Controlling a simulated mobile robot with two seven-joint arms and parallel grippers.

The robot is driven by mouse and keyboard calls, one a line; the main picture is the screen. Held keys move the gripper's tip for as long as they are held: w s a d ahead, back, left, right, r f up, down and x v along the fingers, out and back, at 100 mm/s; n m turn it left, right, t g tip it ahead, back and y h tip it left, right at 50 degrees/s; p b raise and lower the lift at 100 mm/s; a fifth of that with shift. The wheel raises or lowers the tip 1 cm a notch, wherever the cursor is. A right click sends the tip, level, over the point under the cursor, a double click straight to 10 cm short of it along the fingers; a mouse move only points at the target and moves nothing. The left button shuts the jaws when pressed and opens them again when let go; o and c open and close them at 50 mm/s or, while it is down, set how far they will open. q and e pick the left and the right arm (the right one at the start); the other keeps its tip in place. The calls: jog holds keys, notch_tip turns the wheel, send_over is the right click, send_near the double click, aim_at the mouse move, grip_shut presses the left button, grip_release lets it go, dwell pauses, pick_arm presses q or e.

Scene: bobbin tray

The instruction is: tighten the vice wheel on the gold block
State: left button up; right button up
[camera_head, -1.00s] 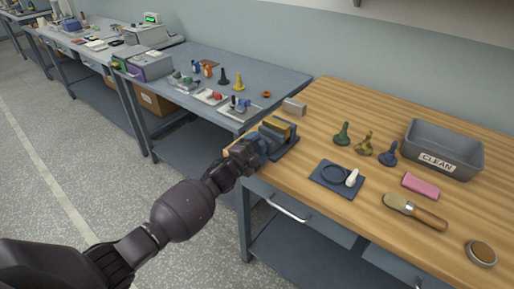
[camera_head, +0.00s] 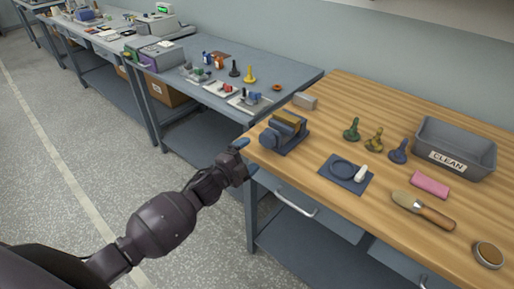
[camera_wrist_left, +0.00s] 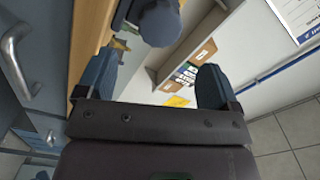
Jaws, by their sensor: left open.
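The small blue-grey vice (camera_head: 278,140) stands at the left edge of the wooden bench, with the gold block (camera_head: 286,117) in its top between the jaws. In the left wrist view the rounded dark vice wheel (camera_wrist_left: 160,22) shows at the top, beyond my fingertips. My left gripper (camera_head: 238,154) is just off the bench edge, left of and slightly below the vice, apart from it. In the left wrist view my left gripper (camera_wrist_left: 154,85) is open, its two blue fingers wide apart with nothing between them. My right gripper is not in view.
A drawer handle (camera_head: 296,202) sticks out below the bench edge.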

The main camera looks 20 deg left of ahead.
aim_at(265, 142)
pick_arm(q)
jog(key=w+n+b, duration=0.2)
jog(key=n, duration=0.2)
jog(key=w+d+n+b, duration=0.1)
jog(key=w+n+b, duration=0.1)
jog(key=n+b, duration=0.1)
jog(key=w+d+n+b, duration=0.1)
jog(key=w+n+b, duration=0.1)
jog(key=n, duration=0.3)
jog(key=shift+w+d+f+n+b, duration=0.15)
jog(key=shift+w+d+n+b, duration=0.15)
jog(key=shift+w+n, duration=0.15)
jog(key=shift+w+d, duration=0.15)
jog(key=shift+w, duration=0.45)
dwell(0.3)
